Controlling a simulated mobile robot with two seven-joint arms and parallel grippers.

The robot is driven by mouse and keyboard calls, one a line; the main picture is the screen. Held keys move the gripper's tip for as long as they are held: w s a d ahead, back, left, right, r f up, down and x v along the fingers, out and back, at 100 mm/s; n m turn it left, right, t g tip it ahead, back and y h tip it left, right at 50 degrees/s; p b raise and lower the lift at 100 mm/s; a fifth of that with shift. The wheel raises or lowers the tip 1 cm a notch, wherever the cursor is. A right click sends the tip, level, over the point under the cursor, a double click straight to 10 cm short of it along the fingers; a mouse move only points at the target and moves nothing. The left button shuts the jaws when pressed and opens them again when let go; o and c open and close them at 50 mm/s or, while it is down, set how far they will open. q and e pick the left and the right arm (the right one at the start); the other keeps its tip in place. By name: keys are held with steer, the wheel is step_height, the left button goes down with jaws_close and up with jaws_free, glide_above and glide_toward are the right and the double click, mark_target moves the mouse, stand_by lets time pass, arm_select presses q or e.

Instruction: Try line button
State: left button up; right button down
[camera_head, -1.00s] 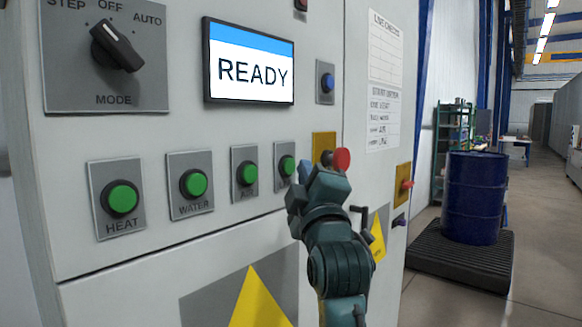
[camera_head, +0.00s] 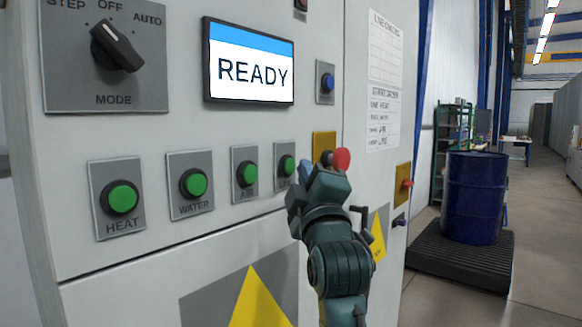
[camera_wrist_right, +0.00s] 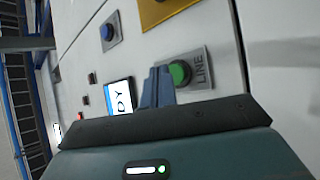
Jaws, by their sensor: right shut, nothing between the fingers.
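The LINE button is the rightmost green button (camera_head: 287,165) in the row on the light grey panel; my gripper partly covers its label in the head view. In the right wrist view, the green button (camera_wrist_right: 180,72) sits on a grey plate marked LINE. My right gripper (camera_head: 304,169) is just right of this button in the head view. Its blue fingers (camera_wrist_right: 158,87) are shut and empty, with the tips beside the button's edge in the wrist view. I cannot tell whether they touch it. The screen (camera_head: 250,65) reads READY. My left gripper is not in view.
Green HEAT (camera_head: 122,198), WATER (camera_head: 194,183) and AIR (camera_head: 247,173) buttons are to the left. A red button (camera_head: 342,159) on a yellow plate shows behind my gripper. A mode knob (camera_head: 118,47) is at upper left. A blue drum (camera_head: 473,198) stands at right.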

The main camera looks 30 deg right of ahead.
steer(key=shift+w, duration=0.15)
stand_by(0.5)
steer(key=shift+w+a, duration=0.15)
steer(key=shift+w, duration=0.1)
steer(key=shift+w+a+p, duration=0.15)
steer(key=shift+w+p, duration=0.2)
stand_by(0.8)
steer(key=shift+s+d+p, duration=0.3)
steer(key=shift+s+p, duration=0.05)
steer(key=shift+s, duration=0.4)
